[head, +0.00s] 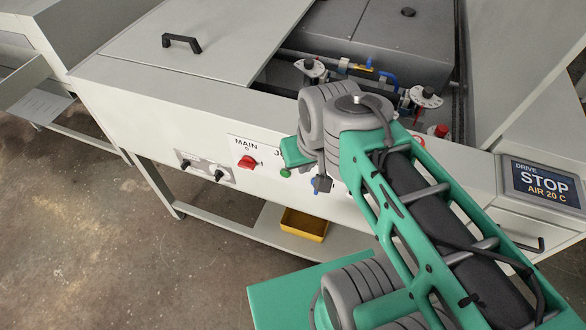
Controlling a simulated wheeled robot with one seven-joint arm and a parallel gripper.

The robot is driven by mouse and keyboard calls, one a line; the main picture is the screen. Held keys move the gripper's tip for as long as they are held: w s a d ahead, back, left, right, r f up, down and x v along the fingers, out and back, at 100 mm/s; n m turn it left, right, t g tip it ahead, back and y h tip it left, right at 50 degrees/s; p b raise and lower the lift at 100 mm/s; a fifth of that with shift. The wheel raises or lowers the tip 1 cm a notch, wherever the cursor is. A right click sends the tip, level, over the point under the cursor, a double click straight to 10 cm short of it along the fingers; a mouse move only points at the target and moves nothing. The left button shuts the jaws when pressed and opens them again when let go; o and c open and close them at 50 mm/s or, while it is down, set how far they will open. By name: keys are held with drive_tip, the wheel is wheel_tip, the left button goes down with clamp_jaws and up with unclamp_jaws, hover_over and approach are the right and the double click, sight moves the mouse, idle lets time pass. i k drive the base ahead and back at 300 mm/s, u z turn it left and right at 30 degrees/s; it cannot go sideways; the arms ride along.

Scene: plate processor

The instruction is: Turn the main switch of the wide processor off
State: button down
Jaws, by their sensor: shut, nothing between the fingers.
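The main switch (247,162) is a red rotary knob on the white front panel of the wide processor (130,110), under the word MAIN. A small 0 is above the knob and a mark is at its right. The knob looks turned sideways toward the right mark, but it is small in the picture. My gripper (295,152) is partly visible at the end of my green arm, close to the panel and right of the switch, apart from it. It is shut and empty. My wrist hides part of it and the panel labels behind it.
Two black knobs (202,170) are left of the switch. A green button (285,173) sits just below my gripper. A display (541,184) reads DRIVE STOP, AIR 20 C. A yellow bin (304,225) is on the lower shelf. The floor at left is clear.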

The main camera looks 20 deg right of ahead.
sight(248, 162)
drive_tip(key=u, duration=0.35)
drive_tip(key=k, duration=1.05)
drive_tip(key=u, duration=1.75)
drive_tip(key=i, duration=0.85)
drive_tip(key=z, duration=0.75)
drive_tip(key=i, duration=0.75)
drive_tip(key=z, duration=0.85)
